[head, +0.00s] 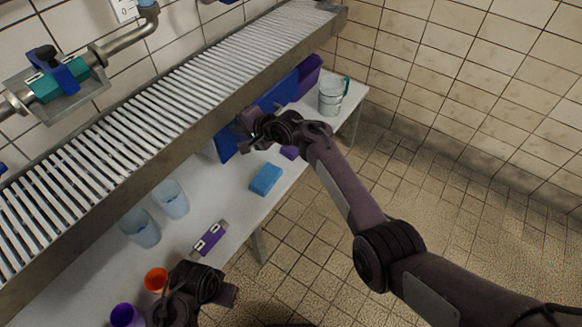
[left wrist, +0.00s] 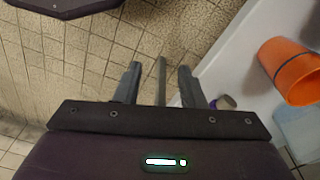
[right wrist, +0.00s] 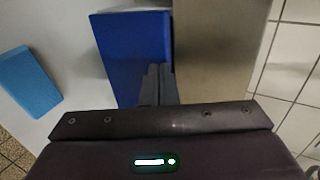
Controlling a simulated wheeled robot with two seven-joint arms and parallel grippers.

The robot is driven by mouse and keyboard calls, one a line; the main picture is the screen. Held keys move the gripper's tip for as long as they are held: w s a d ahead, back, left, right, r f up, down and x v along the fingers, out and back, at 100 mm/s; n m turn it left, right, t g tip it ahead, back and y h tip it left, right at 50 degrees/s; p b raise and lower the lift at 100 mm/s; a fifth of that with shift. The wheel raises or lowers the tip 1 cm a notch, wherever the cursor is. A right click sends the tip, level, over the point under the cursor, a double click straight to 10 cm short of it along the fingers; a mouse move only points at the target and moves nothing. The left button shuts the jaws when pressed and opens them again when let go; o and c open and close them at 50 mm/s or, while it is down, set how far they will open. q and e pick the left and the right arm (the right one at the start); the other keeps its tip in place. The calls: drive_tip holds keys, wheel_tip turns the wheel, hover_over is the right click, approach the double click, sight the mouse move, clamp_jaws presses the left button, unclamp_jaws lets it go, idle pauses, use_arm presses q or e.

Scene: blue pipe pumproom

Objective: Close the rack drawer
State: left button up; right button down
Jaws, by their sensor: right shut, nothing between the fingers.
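The rack drawer's blue front (head: 278,93) shows under the front edge of the slatted metal rack (head: 190,100). My right gripper (head: 246,122) covers the middle of this blue front. In the right wrist view the blue front (right wrist: 128,45) lies just beyond my right fingers, which are together and empty. I cannot tell whether they touch it, and how far the drawer stands out is unclear. My left gripper (left wrist: 160,85) is open and empty, with its fingers apart, low at the near end of the table and away from the drawer.
A white table (head: 235,200) under the rack holds a blue sponge (head: 265,179), a purple-and-white item (head: 209,239), clear cups (head: 171,199), an orange cup (head: 156,280) and a purple cup (head: 126,316). A glass jug (head: 331,95) and purple bin (head: 309,74) stand beyond. The tiled floor right is open.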

use_arm(q)
drive_tip(key=r, duration=0.1)
drive_tip(key=s+r, duration=0.1)
drive_tip(key=r, duration=0.1)
drive_tip(key=shift+a+r, duration=0.15)
use_arm(e)
drive_tip(key=shift+w+a+r, duration=0.2)
drive_tip(key=shift+w+r, duration=0.05)
drive_tip(key=shift+r, duration=0.05)
drive_tip(key=shift+r, duration=0.1)
